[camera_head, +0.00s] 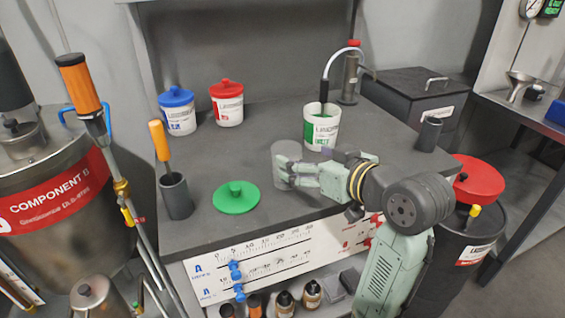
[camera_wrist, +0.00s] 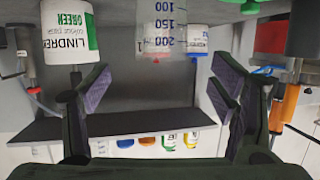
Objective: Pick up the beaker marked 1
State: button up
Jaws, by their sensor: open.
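The beaker (camera_head: 285,149) is a clear, greyish cylinder standing on the dark bench top, left of the green-labelled container. It also shows in the wrist view (camera_wrist: 163,28), where marks 100, 150 and 200 are readable and a small mark that may be a 1 sits at its edge. My gripper (camera_head: 292,178) is at the beaker's near right side in the head view and partly covers its lower part. In the wrist view my gripper (camera_wrist: 164,84) has its fingers wide apart, with the beaker ahead between them. I cannot tell whether a finger touches it.
A green lid (camera_head: 236,197) lies to the left. A grey holder with an orange-handled tool (camera_head: 175,195) stands farther left. Blue-lidded (camera_head: 178,112) and red-lidded (camera_head: 227,105) tubs stand behind.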

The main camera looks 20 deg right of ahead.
aim_at(279, 149)
jog(key=p+x, duration=0.2)
jog(key=x, duration=0.6)
jog(key=shift+s+a+f, duration=0.1)
jog(key=shift+c, duration=0.2)
jog(key=c, duration=1.2)
